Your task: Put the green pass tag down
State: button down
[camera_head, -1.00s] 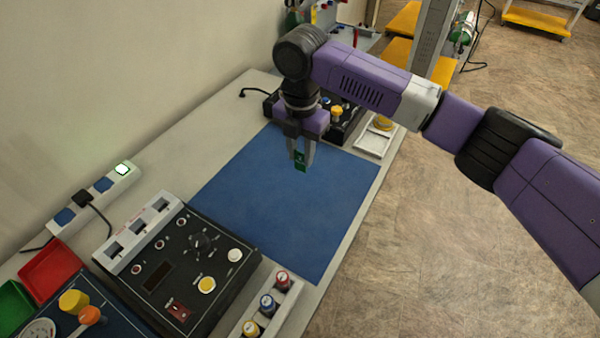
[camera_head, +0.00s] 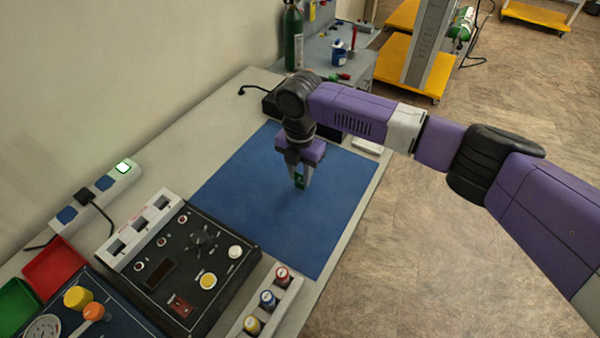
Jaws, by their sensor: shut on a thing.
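My gripper (camera_head: 300,180) points down over the far part of the blue mat (camera_head: 240,215). The tag is low over the mat. I cannot tell whether its lower edge touches the mat. The fingers hide part of the tag.
A black control panel (camera_head: 171,285) stands at the near end of the mat. A rack of coloured knobs (camera_head: 285,299) lies to its right. A black device (camera_head: 262,103) and a white tray (camera_head: 366,147) sit behind my arm. The mat around the gripper is clear.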

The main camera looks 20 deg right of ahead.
jog(key=c, duration=1.1)
grip_release()
jog(key=shift+f, duration=0.1)
notch_tip(320, 180, up, 12)
jog(key=b, duration=0.2)
jog(key=shift+r, duration=0.2)
